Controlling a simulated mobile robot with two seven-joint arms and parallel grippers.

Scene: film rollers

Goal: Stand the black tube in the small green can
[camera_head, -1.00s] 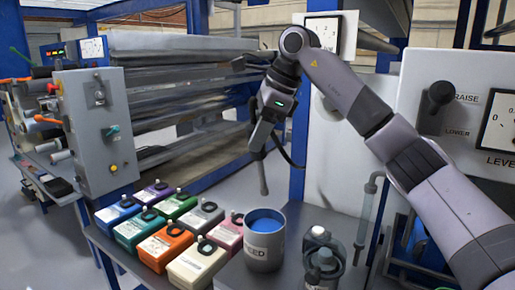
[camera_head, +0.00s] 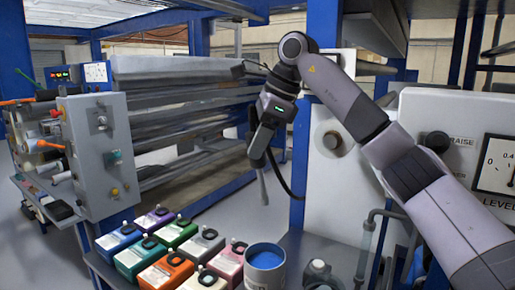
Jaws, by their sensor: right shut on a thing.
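My right gripper (camera_head: 257,155) is shut on a thin dark tube (camera_head: 264,187), which hangs nearly upright below it. In the picture the tube's lower end is above the large grey can, apart from it. Two small containers look green: a teal one (camera_head: 132,260) at the left of the front row and a darker green one (camera_head: 172,233) in the back row. I cannot tell which is the green can; both have dark ring-shaped parts on top. My left gripper is not in view.
A grey can with blue contents (camera_head: 265,258) stands right of the containers. Orange (camera_head: 165,272), white (camera_head: 203,284), pink (camera_head: 227,263), grey, blue and purple containers crowd the bench. A roller machine (camera_head: 180,110) stands behind.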

